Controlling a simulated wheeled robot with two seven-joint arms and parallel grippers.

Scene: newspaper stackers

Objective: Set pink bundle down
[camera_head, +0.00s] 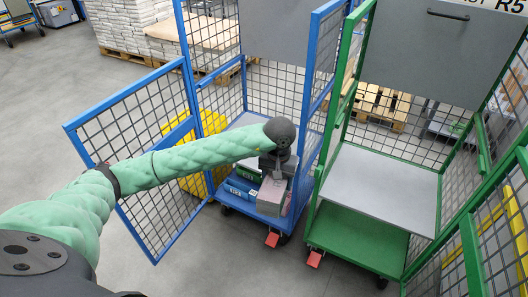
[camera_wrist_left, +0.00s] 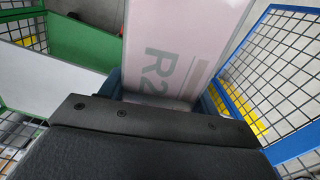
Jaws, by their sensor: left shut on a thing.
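The pink bundle (camera_head: 271,196) is at the front right of the blue cage trolley's lower deck area in the head view. My left gripper (camera_head: 273,174) is shut on its upper part from above. In the left wrist view the pink bundle (camera_wrist_left: 172,55) fills the middle, with "R2" printed on it; the rest of the label is hidden by the gripper body. I cannot tell whether its underside touches the deck. A blue bundle (camera_head: 238,190) and a green bundle (camera_head: 249,174) lie just left of it. My right gripper is not in view.
The blue trolley (camera_head: 245,208) has its mesh door (camera_head: 130,160) swung open to the left. A green trolley (camera_head: 350,238) with a grey shelf (camera_head: 381,184) stands close on the right. Paper stacks (camera_head: 125,25) on pallets stand behind.

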